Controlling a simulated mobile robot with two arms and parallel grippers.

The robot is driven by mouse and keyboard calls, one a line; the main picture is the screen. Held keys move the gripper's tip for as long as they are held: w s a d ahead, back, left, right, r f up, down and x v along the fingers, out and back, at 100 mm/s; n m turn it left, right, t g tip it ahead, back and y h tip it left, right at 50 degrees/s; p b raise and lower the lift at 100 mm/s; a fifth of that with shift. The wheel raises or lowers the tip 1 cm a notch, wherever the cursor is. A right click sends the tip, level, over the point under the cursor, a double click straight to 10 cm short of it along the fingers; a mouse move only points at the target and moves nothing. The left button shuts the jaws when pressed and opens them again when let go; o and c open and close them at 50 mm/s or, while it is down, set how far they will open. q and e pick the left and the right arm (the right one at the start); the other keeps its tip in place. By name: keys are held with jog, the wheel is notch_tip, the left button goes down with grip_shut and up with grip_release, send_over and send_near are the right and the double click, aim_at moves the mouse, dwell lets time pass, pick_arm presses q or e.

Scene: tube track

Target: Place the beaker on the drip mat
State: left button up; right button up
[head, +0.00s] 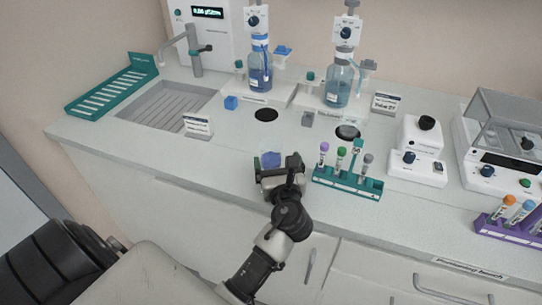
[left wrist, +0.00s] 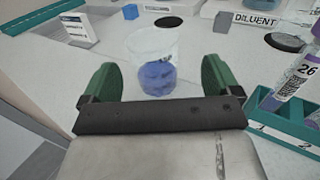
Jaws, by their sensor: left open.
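The beaker is a clear cup with blue liquid (left wrist: 157,72), standing upright on the bench; in the head view it (head: 270,159) shows just beyond my left gripper (head: 279,168). In the left wrist view my left gripper (left wrist: 160,85) is open, its green fingers to the left and right of the beaker with gaps showing. Two dark round mats lie on the bench: one (head: 265,115) below the left bottle, also in the left wrist view (left wrist: 168,21), and one (head: 347,132) below the right bottle, also there (left wrist: 285,42). I cannot tell which is the drip mat.
A teal tube rack (head: 347,182) stands close to the right of my left gripper. A blue cube (head: 231,103), a grey cube (head: 308,119) and a small sign (head: 198,126) stand behind. The sink (head: 165,103) is at left. Bench between beaker and left mat looks clear.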

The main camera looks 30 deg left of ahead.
aim_at(273, 159)
pick_arm(q)
jog(key=x, duration=0.5)
jog(key=shift+s+a+f+p, duration=0.2)
jog(key=shift+a+p, duration=0.1)
jog(key=shift+p, duration=0.05)
jog(key=shift+s, duration=0.1)
jog(key=shift+c, duration=0.4)
jog(key=c, duration=1)
